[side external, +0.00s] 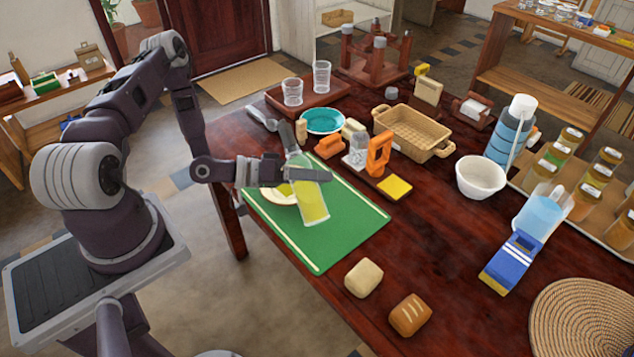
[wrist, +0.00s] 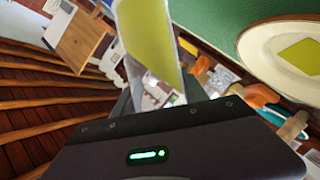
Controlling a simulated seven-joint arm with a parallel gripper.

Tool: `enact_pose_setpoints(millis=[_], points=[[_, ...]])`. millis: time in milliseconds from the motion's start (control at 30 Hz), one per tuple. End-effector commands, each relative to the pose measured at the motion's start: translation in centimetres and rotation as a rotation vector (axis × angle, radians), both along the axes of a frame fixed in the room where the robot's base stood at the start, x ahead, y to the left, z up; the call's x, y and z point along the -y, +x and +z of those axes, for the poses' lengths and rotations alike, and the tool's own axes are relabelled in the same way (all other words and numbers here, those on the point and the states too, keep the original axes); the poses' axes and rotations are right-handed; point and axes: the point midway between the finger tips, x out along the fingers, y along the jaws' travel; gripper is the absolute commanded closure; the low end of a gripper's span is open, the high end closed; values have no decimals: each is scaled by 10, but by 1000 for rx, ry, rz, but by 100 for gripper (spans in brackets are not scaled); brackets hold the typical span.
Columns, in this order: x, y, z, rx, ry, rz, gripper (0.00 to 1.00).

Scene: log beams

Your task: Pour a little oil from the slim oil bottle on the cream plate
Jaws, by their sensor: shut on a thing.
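The green mat (side external: 350,225) is otherwise mostly clear. Behind it are a teal bowl (side external: 322,121), orange items (side external: 379,154) and a wicker basket (side external: 412,132). A yellow square (side external: 394,187) lies beside the mat. Two bread rolls (side external: 364,278) lie in front.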

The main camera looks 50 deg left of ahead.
Motion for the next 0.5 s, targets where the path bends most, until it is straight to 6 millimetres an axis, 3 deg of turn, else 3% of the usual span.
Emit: enact_pose_setpoints(millis=[333, 500], points=[[-24, 6, 10, 58, 229, 0, 98], [-22, 6, 11, 56, 209, 0, 98]])
